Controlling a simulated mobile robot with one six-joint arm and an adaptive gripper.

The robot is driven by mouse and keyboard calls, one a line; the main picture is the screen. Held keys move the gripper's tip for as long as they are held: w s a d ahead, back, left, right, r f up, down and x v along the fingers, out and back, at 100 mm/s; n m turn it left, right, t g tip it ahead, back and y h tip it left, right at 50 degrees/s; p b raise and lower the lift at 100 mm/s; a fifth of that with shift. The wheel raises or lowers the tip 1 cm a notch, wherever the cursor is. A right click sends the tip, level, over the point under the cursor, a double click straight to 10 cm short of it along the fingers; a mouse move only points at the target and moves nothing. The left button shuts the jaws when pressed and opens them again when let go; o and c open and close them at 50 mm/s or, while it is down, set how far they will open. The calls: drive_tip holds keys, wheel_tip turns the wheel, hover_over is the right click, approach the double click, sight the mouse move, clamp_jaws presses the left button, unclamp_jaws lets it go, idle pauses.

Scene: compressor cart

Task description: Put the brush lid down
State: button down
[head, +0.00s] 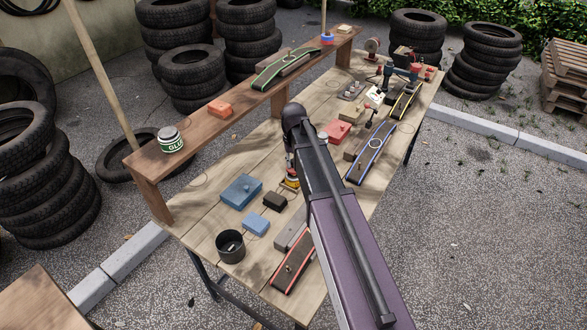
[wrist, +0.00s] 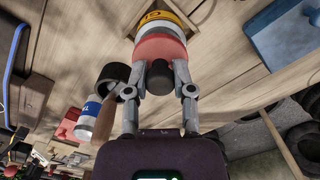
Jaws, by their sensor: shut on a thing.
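The brush lid (wrist: 160,50) is red with a dark knob, and my gripper (wrist: 166,84) is shut on it, one finger on each side. Beyond the lid in the wrist view is a can (wrist: 168,22) with a white band and a yellow label. The lid lines up with the can's top and looks close against it; I cannot tell whether it is seated. Any brush under the lid is hidden. In the head view my gripper (head: 291,160) is mostly hidden behind my arm, above the can (head: 290,183) on the workbench.
A blue box (head: 241,191), a small black box (head: 274,201), a light blue block (head: 256,224) and a black cup (head: 230,246) stand left of the can. Belts and tools crowd the right.

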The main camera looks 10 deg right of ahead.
sight(293, 159)
drive_tip(key=shift+w+f+b, duration=0.15)
drive_tip(key=shift+f+b, duration=0.75)
drive_tip(key=shift+f, duration=0.35)
drive_tip(key=shift+f, duration=0.1)
drive_tip(key=shift+c, duration=2.3)
unclamp_jaws()
drive_tip(key=shift+r, duration=0.2)
wheel_tip(293, 159, up, 12)
drive_tip(key=p, duration=1.2)
drive_tip(key=shift+w, duration=0.15)
drive_tip(key=s, duration=1.9)
drive_tip(key=shift+s, duration=0.25)
